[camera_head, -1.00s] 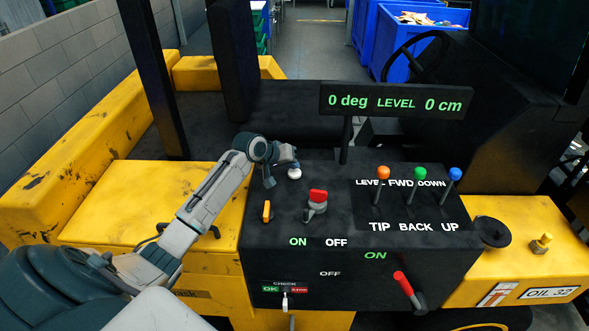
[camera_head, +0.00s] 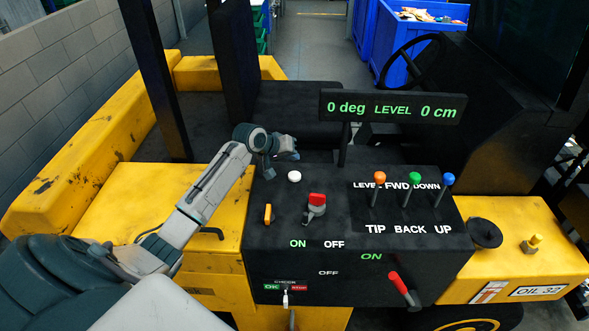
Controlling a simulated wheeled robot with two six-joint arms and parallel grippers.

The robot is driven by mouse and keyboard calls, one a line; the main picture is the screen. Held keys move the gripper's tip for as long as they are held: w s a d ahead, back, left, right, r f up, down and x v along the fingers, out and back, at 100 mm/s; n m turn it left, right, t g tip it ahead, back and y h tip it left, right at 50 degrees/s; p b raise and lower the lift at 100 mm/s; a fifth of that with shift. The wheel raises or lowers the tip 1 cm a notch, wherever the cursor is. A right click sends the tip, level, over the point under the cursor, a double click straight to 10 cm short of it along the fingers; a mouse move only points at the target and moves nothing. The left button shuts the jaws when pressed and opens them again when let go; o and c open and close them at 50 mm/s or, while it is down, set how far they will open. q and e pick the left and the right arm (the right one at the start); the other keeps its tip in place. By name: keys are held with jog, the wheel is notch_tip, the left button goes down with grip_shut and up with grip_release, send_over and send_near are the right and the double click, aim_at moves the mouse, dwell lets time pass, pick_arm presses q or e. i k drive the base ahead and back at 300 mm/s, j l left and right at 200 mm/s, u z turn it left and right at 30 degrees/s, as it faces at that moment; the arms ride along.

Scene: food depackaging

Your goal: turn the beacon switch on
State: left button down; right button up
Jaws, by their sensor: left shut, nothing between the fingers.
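The black control panel (camera_head: 340,222) has several switches on its top. No label reading beacon is legible, so I cannot tell which is the beacon switch. A small orange switch (camera_head: 267,214) stands at the left of the top, and a red-handled rotary switch (camera_head: 316,204) is right of it. A white round button (camera_head: 294,176) lies behind them. My left gripper (camera_head: 268,172) is shut and empty, its tips pointing down near the panel's back left corner, left of the white button and behind the orange switch. My right gripper is out of view.
Orange, green (camera_head: 414,180) and blue levers stand at the panel's right. A display (camera_head: 393,106) on a post reads 0 deg, LEVEL, 0 cm. A red lever (camera_head: 398,285) and a small check toggle (camera_head: 285,298) are on the front face. A steering wheel (camera_head: 417,56) is behind.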

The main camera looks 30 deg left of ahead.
aim_at(268, 218)
jog(key=k+l, duration=0.8)
